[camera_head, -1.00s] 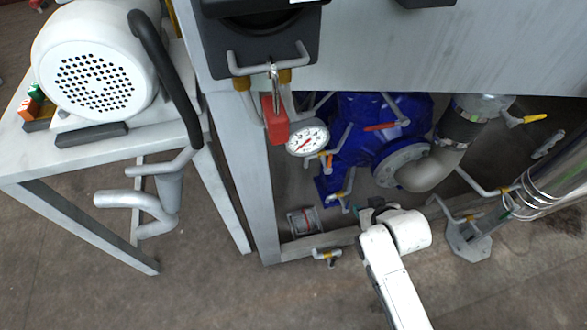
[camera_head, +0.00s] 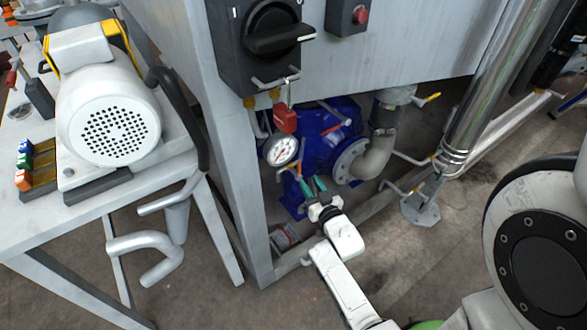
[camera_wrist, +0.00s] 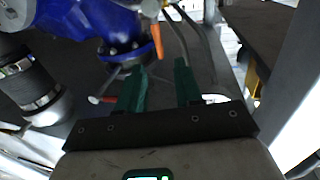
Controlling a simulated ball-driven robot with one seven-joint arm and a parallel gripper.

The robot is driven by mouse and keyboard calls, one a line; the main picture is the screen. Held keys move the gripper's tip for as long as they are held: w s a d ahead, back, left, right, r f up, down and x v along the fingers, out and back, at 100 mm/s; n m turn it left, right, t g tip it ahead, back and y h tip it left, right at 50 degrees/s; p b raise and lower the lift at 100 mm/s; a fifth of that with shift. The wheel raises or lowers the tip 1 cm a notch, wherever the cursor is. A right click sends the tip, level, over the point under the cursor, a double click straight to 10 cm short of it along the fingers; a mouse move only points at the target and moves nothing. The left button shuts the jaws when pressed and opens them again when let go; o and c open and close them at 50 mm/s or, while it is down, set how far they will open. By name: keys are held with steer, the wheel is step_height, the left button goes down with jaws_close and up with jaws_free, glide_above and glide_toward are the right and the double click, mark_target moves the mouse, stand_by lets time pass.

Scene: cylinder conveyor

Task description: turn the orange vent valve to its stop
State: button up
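The orange vent valve handle (camera_wrist: 157,41) shows in the wrist view as a short orange lever by the blue pump body (camera_wrist: 100,20). It lies beyond my fingertips, nearly in line with the gap between them. My gripper (camera_wrist: 163,68) has two green fingers standing apart with nothing between them. In the head view my gripper (camera_head: 312,182) is in front of the blue pump (camera_head: 335,140), just below the round gauge. The valve is small and hard to make out there, partly behind the fingers. I cannot see any contact between fingers and handle.
A grey frame leg (camera_head: 240,200) stands to the left. A curved grey pipe (camera_head: 372,158) is to the right. A red lever (camera_wrist: 107,99) lies beside the left finger.

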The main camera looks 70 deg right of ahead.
mark_target(300, 167)
steer(key=b+x, duration=0.1)
steer(key=x, duration=0.8)
steer(key=shift+b, duration=0.35)
steer(key=shift+d, duration=0.1)
jaws_close()
